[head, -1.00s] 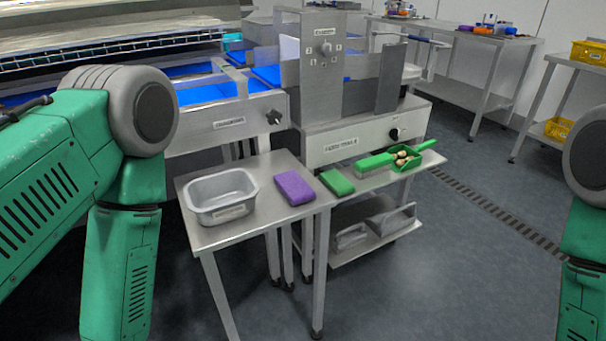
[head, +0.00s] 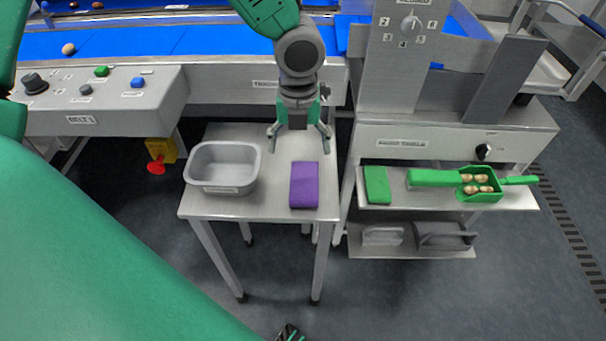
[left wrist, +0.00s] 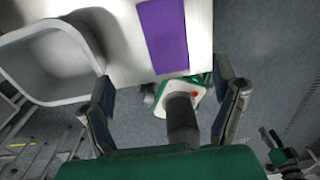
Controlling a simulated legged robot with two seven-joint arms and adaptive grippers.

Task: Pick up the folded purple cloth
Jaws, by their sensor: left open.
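The folded purple cloth (head: 304,185) lies flat on the small steel table, right of the grey tub. It also shows in the left wrist view (left wrist: 163,36), at the top middle. My left gripper (head: 299,143) points down over the table, just behind the cloth in the head view. Its fingers are spread with nothing between them. In the left wrist view the fingers (left wrist: 171,88) stand apart, with the cloth ahead of the gap between them. A small dark part at the bottom edge of the head view may be my right gripper (head: 290,333); its jaws cannot be made out.
A grey tub (head: 223,189) stands on the left of the steel table (head: 262,207). The conveyor control box (head: 105,108) is at the back left.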

